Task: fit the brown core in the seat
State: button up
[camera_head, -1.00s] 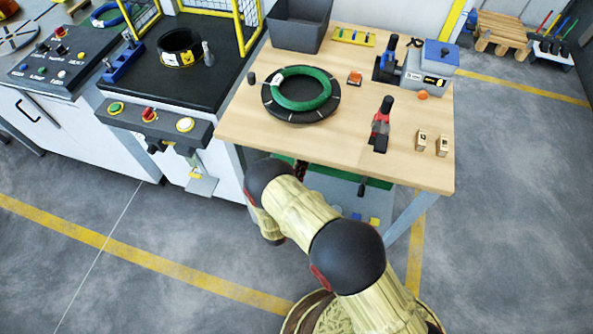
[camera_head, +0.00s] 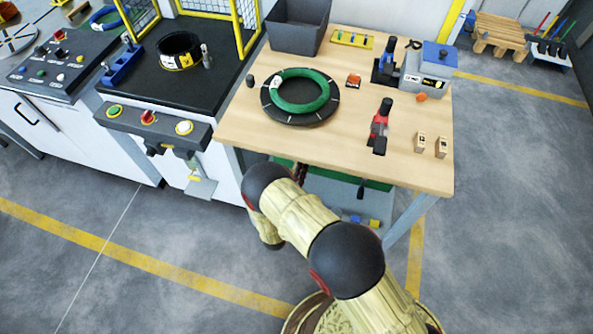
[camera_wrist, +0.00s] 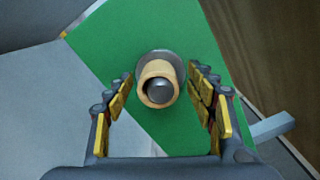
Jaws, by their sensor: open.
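In the wrist view a tan-brown ring-shaped core (camera_wrist: 157,67) stands around a dark round-ended peg (camera_wrist: 159,91). A grey round flange (camera_wrist: 172,56), which may be the seat, shows behind the core on a green surface (camera_wrist: 110,42). From this angle I cannot tell whether the core touches the flange. My gripper (camera_wrist: 161,74) is open, with one yellow-padded finger on each side of the core and visible gaps between. In the head view my gripper and the core are hidden by my arm and the table.
The wooden table (camera_head: 340,140) carries a green coil (camera_head: 320,104) on a dark disc, a red-and-black tool (camera_head: 379,128) and a grey bin (camera_head: 282,35). A green-topped lower shelf (camera_head: 378,183) sits under the table. Open floor lies to the right.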

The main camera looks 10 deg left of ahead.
jog(key=s, duration=1.1)
jog(key=shift+a, duration=0.4)
